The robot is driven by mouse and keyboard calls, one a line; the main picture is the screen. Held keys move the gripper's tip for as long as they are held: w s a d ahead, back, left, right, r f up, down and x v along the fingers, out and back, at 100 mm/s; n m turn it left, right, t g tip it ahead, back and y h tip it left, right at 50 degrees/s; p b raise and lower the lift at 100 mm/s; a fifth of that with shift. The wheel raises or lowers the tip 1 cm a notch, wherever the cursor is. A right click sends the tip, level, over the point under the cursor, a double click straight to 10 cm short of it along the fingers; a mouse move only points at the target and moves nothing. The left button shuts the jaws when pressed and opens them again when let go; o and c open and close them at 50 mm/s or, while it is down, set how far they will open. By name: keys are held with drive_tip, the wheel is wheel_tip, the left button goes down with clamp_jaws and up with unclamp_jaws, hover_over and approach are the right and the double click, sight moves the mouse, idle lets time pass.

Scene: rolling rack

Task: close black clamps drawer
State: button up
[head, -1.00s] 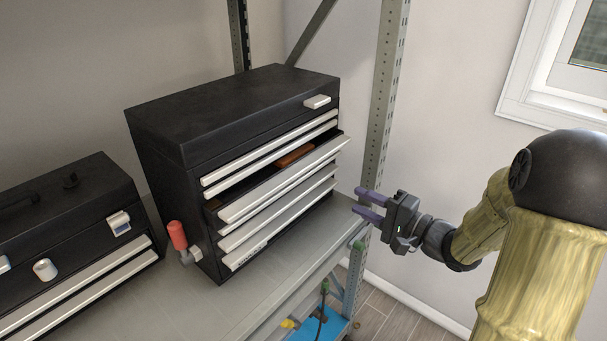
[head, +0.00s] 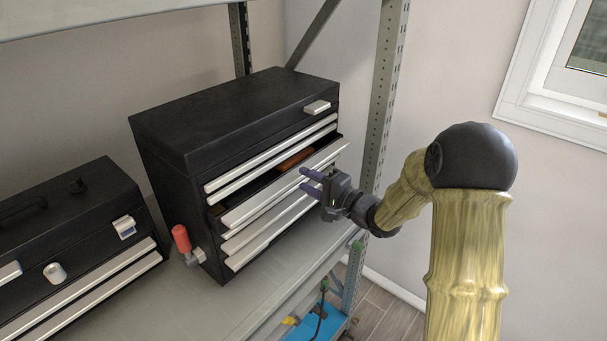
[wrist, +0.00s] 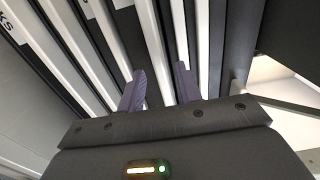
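A black tool chest (head: 225,115) with silver drawer lips stands on the shelf. One middle drawer (head: 253,202) is pulled out, its silver front edge jutting past the others. A brown-orange item (head: 293,158) shows in the opening behind its front. I cannot read which drawer bears the clamps label. My gripper (head: 303,180) is open and empty, with its two purple fingers pointing at the drawer fronts near the right part of the pulled-out drawer. The wrist view shows the fingers (wrist: 161,75) apart before the silver strips; I cannot tell if they touch.
A smaller black toolbox (head: 70,235) sits at the left. A red-handled part (head: 181,239) stands beside the chest's lower left. A metal rack post (head: 386,90) rises right of the chest. The shelf (head: 225,300) is clear in front. A blue item (head: 318,322) lies below.

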drive_tip(key=shift+x, duration=1.05)
clamp_jaws()
drive_tip(key=shift+w, duration=0.1)
